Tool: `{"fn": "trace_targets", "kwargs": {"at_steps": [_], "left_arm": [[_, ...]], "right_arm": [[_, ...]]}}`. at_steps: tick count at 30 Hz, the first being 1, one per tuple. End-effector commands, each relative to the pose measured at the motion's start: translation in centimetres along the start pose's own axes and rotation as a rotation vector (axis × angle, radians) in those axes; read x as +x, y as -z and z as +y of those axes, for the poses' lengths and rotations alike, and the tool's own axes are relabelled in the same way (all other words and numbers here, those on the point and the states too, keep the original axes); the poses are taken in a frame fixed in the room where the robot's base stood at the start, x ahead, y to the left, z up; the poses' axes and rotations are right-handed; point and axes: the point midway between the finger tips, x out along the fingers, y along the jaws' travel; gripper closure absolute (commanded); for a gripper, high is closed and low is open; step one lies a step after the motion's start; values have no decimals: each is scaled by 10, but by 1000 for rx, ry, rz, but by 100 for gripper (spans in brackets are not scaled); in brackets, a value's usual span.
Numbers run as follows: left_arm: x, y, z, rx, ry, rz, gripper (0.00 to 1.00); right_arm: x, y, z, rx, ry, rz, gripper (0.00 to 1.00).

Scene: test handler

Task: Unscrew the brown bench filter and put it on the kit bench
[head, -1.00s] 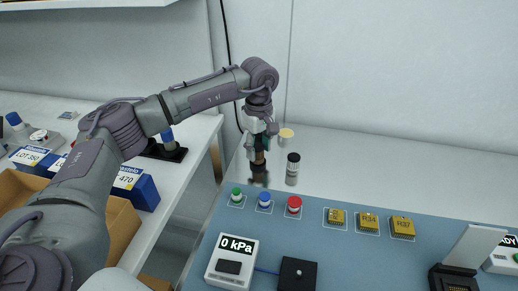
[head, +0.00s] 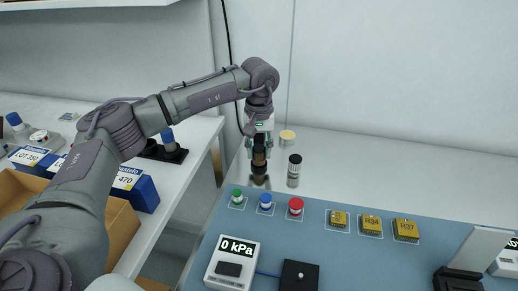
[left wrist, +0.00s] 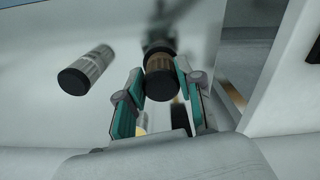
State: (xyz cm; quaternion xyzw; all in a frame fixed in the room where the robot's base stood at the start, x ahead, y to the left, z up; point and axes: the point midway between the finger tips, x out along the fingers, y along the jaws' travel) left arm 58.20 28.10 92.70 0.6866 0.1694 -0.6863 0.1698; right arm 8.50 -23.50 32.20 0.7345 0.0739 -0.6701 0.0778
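The brown bench filter (head: 259,158) has a brown body and a dark end, and stands upright at the back of the blue-topped bench. My left gripper (head: 259,153) is above it, pointing down, with its fingers on either side of it. In the left wrist view the filter (left wrist: 160,75) sits between the teal pads, which appear to touch it; the gripper (left wrist: 160,85) is shut on it. The filter's far end and its seat are hard to make out. My right gripper is not in view. I cannot tell which surface is the kit bench.
Green, blue and red buttons (head: 265,202) sit in front, with a gauge (head: 232,262) nearer. A white side table (head: 203,140) holds blue boxes (head: 135,189).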

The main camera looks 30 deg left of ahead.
Motion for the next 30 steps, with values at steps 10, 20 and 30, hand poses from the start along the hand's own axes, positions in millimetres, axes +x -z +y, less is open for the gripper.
{"fn": "trace_targets", "kwargs": {"at_steps": [10, 20, 30], "left_arm": [[-1, 1, 1, -461, 2, -1, 95], [0, 2, 2, -697, 2, 1, 95], [-6, 2, 2, -695, 1, 1, 95]], "right_arm": [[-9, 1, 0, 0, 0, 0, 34], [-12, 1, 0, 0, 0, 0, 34], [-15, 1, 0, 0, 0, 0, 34]]}}
